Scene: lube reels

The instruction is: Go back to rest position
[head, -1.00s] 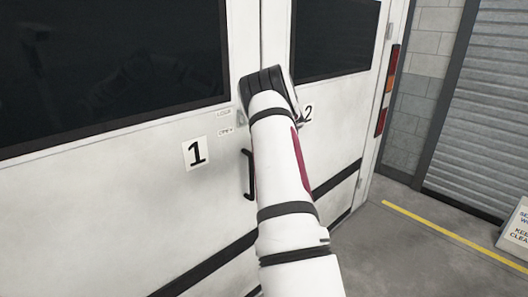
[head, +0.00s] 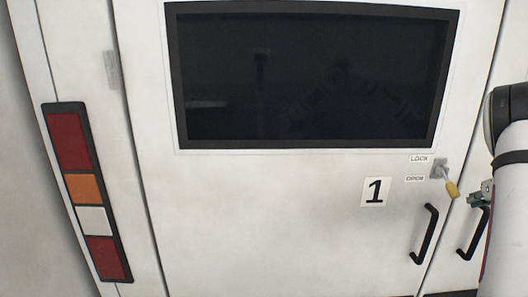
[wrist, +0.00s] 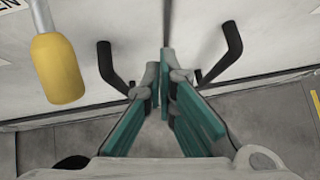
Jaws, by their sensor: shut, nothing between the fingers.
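My gripper (head: 479,197) shows at the right edge of the head view, beside the yellow-handled lever and in front of the door handles. In the wrist view its green fingers (wrist: 164,84) point at the seam between the two doors. The gripper is shut and holds nothing. The lever (head: 448,181) hangs tilted downward by the LOCK and OPEN labels, apart from the gripper. Its yellow grip (wrist: 58,70) is at the upper left of the wrist view. My white arm fills the right edge of the head view and hides part of the second door.
A white door marked 1 (head: 290,215) with a dark window (head: 300,85) fills the head view. Black handles (head: 424,235) (head: 474,233) stand out from the doors. A tail light (head: 88,190) is at left. Grey floor (wrist: 262,115) shows in the wrist view.

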